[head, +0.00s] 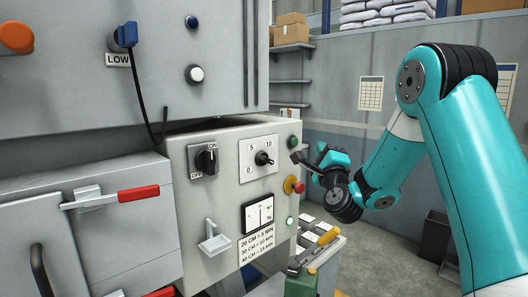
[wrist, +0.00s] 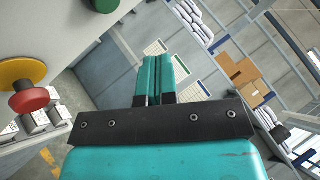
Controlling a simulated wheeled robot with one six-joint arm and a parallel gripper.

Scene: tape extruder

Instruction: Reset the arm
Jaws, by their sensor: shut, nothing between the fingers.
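In the wrist view, my gripper (wrist: 162,60) has its two teal fingers pressed together with nothing between them. In the head view, my teal arm reaches in from the right and bends down and left, so its wrist end is just right of the extruder's control panel (head: 225,160). The gripper is small and partly dark there, beside the panel's right edge. It looks apart from the red emergency button (head: 299,187), which also shows at left in the wrist view (wrist: 29,98). The green button (head: 293,142) is just left of the gripper end.
A red-handled lever (head: 138,193) is at left. Shelves with boxes (head: 291,29) are behind.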

